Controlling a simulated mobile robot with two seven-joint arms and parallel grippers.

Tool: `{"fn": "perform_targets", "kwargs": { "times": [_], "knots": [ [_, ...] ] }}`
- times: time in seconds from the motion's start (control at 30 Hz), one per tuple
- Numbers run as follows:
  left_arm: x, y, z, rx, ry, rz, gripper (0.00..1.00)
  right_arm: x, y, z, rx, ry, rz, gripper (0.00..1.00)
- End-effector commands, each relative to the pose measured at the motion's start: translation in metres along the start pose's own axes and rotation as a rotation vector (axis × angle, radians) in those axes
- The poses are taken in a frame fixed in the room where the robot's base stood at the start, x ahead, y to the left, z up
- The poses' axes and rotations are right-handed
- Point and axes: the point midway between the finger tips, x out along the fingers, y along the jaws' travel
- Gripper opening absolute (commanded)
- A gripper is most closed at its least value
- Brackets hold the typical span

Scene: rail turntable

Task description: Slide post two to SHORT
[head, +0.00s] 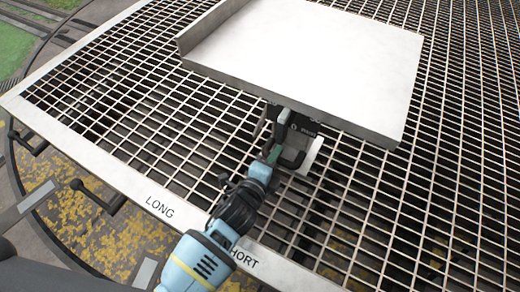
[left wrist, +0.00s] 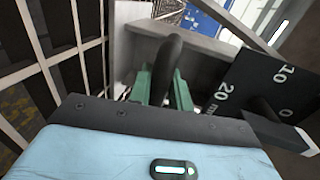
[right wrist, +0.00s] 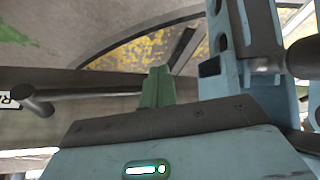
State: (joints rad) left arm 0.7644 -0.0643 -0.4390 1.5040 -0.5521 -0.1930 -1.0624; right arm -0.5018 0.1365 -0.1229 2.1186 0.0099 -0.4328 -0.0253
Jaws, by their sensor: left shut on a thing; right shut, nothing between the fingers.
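My left gripper (head: 275,154) is shut on a dark handle (head: 293,161) below the front edge of a white tray-like plate (head: 310,60). The left wrist view shows its green fingers (left wrist: 161,88) on both sides of the dark bar (left wrist: 171,58). The handle belongs to a dark fitting with small white lettering (head: 304,127), too small to read surely. The front rim carries the words LONG (head: 160,207) and SHORT (head: 244,257); my left arm partly covers SHORT. The handle is on the SHORT side of LONG. My right gripper (right wrist: 158,88) is shut and empty.
A metal grating (head: 110,110) spreads around the plate, bounded by a pale front rim (head: 90,160). Dark handles (head: 95,195) stick out below the rim at left. A black scale plate (left wrist: 270,85) marked 0, 10 and 20 stands right of the left fingers.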

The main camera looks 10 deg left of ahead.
Motion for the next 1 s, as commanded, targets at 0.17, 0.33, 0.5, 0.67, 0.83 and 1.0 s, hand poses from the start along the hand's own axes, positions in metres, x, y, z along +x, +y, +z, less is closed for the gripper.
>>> {"fn": "perform_targets", "kwargs": {
  "times": [0.17, 0.33, 0.5, 0.67, 0.83, 1.0],
  "knots": [
    [-0.001, 0.001, -0.020, -0.004, 0.006, 0.001, 0.00, 0.001, -0.001, 0.004, 0.002, -0.009, -0.001, 0.00],
    [-0.001, 0.002, -0.023, -0.002, 0.005, 0.001, 0.00, -0.001, -0.002, 0.008, 0.003, -0.016, -0.002, 0.00],
    [-0.001, 0.002, -0.023, -0.001, 0.005, 0.002, 0.00, -0.002, -0.002, 0.009, 0.004, -0.019, -0.003, 0.00],
    [-0.001, 0.002, -0.022, -0.001, 0.004, 0.003, 0.28, -0.002, -0.002, 0.008, 0.004, -0.017, -0.003, 0.00],
    [-0.001, 0.002, -0.021, -0.001, 0.002, 0.002, 0.40, -0.001, -0.002, 0.007, 0.004, -0.014, -0.003, 0.00],
    [-0.001, 0.001, -0.020, 0.000, 0.001, 0.002, 0.40, 0.000, -0.001, 0.002, 0.003, -0.004, -0.001, 0.00]
  ]
}}
